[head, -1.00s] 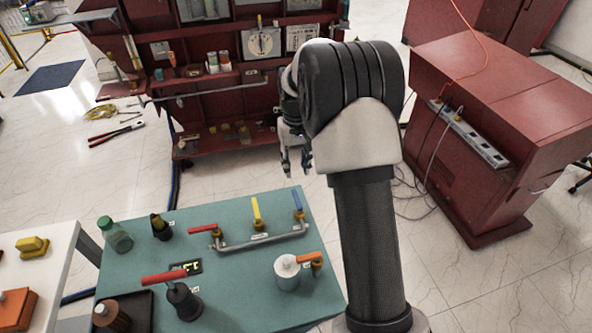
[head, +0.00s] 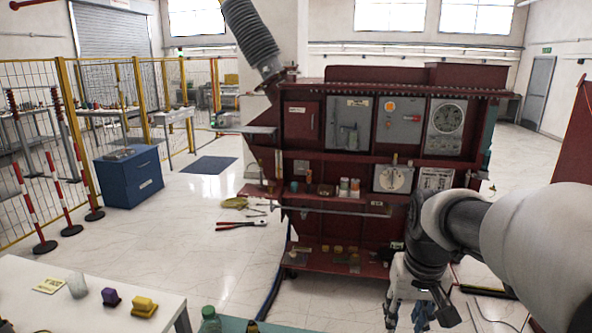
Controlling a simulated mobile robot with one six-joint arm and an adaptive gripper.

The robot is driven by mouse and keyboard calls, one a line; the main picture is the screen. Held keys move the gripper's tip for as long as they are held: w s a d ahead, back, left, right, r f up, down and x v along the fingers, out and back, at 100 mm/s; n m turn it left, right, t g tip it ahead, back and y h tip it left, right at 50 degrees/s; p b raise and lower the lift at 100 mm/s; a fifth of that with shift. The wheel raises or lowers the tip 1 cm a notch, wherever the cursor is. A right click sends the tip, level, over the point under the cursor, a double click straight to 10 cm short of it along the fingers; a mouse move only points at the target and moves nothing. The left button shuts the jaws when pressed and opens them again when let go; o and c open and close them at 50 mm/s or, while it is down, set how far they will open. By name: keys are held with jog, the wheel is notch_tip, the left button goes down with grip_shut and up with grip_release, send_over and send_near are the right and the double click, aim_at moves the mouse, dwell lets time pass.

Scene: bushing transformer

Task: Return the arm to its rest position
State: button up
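My white and black arm (head: 520,235) comes in from the right edge. Its gripper (head: 420,314) hangs downward at the lower right, in front of the red transformer cabinet (head: 345,223). The fingers look spread apart, and I see no clear object held between them. Small dark bluish parts show between the fingers, too small to make out. The fingertips are close to the bottom edge of the picture.
A white table (head: 60,310) at the lower left holds small yellow and purple items. A green bottle (head: 210,320) stands at the bottom edge on the mostly cut-off teal table. A blue cabinet (head: 130,177), striped posts and a yellow-framed fence stand left.

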jog(key=s+a+t, duration=0.1)
jog(key=s+a, duration=0.2)
jog(key=s, duration=0.7)
jog(key=s+a+r+n+t, duration=0.1)
jog(key=s+a, duration=0.2)
jog(key=s, duration=0.7)
jog(key=shift+s+a+t, duration=0.15)
jog(key=shift+a+t, duration=0.15)
